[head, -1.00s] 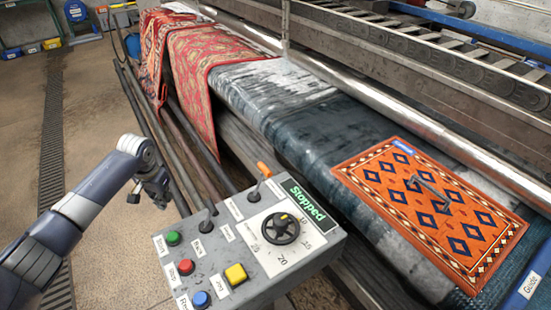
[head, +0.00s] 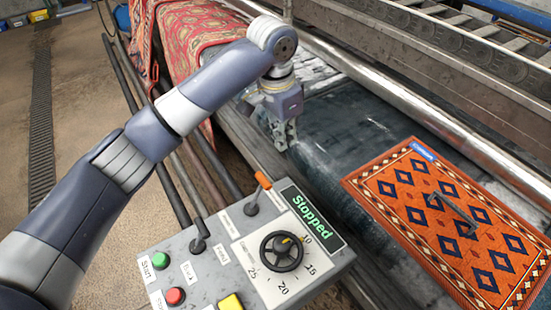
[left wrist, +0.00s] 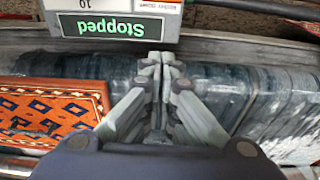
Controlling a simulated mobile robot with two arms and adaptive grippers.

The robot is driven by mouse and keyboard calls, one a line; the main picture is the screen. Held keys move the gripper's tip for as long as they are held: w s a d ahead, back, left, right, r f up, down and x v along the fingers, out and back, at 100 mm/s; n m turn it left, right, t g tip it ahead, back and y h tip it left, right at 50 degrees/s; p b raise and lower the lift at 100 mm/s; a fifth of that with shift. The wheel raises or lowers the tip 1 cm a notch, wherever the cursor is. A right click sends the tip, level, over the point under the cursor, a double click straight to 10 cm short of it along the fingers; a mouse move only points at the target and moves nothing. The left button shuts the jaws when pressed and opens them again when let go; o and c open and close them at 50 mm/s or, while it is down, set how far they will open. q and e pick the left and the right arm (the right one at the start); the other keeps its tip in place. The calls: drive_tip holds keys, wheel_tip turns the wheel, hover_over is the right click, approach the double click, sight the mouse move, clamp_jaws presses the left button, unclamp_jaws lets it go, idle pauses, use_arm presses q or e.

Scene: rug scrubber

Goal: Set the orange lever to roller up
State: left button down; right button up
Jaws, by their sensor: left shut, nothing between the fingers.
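The orange lever (head: 263,180) stands at the far edge of the grey control panel (head: 205,238), next to the green "Stopped" display. Its orange handle points up from a dark base. The label beside it is too small to read. I cannot make out the lever there. My right gripper is not in view.
A black-handled lever (head: 200,232), a dial (head: 282,251) and green, red and yellow buttons share the panel. An orange patterned rug (head: 470,215) lies right of my gripper. A long metal roller (head: 455,135) runs behind. Red rugs hang at upper left.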

use_arm(q)
wheel_tip(320, 180, down, 9)
drive_tip(key=s+a+p, duration=0.2)
drive_tip(key=p, duration=0.1)
drive_tip(key=shift+a, duration=0.15)
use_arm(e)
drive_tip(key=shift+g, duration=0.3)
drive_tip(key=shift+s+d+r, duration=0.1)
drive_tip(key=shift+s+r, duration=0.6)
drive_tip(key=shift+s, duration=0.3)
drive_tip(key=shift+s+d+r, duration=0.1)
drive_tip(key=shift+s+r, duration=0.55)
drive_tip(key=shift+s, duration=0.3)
use_arm(q)
drive_tip(key=shift+w, duration=0.1)
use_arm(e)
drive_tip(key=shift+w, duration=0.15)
